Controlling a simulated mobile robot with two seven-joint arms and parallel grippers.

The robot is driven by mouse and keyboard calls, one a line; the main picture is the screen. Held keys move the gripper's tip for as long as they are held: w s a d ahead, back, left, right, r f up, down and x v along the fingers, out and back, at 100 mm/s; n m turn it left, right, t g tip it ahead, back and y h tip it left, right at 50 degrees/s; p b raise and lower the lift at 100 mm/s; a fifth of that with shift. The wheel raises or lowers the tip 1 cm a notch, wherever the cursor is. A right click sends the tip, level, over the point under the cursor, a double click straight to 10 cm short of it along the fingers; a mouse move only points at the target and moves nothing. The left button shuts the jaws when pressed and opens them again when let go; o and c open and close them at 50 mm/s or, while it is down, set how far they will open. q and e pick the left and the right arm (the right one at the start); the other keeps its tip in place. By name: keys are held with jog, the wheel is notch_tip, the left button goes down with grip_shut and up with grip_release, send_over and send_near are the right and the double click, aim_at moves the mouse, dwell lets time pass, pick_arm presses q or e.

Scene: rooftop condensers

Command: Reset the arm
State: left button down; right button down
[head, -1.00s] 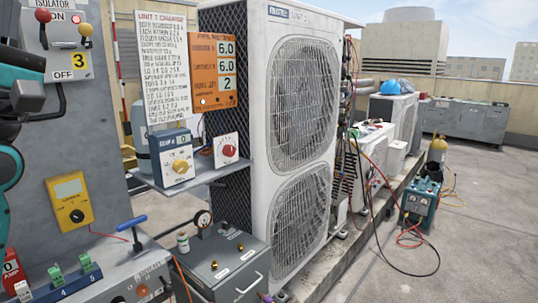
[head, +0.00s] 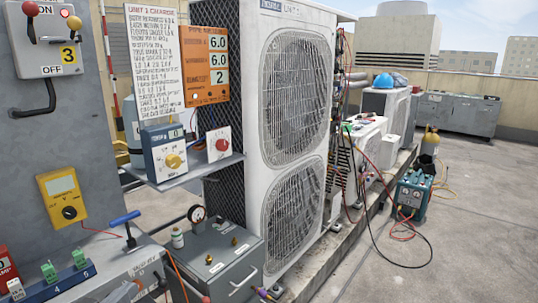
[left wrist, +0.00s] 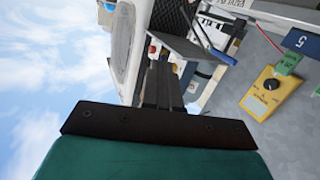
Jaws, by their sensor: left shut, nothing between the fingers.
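My left gripper (left wrist: 163,88) shows in the left wrist view, its dark fingers together with nothing between them, beyond its black plate and teal body. It is clear of the head view and appears to touch nothing. In the left wrist view the grey panel side with the yellow meter (left wrist: 270,88) lies to its right and open sky to its left. My right gripper is in neither view.
The isolator box (head: 48,40) and yellow meter (head: 62,195) are on the grey panel at left. A shelf (head: 190,178) carries a dial instrument (head: 170,155). A tall condenser (head: 250,100) stands mid-view. Hoses run on the roof, right; open floor (head: 475,215) lies beyond.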

pick_arm(q)
jog(key=s+d+f+m+g+y, duration=0.15)
jog(key=s+f+m+g, duration=0.45)
jog(key=s+f, duration=1.2)
jog(key=w+d+n+p, duration=0.1)
jog(key=d+n, duration=0.4)
jog(key=d, duration=0.3)
jog(key=shift+w+d+r+t+p, duration=0.25)
jog(key=shift+w+t+p, duration=0.05)
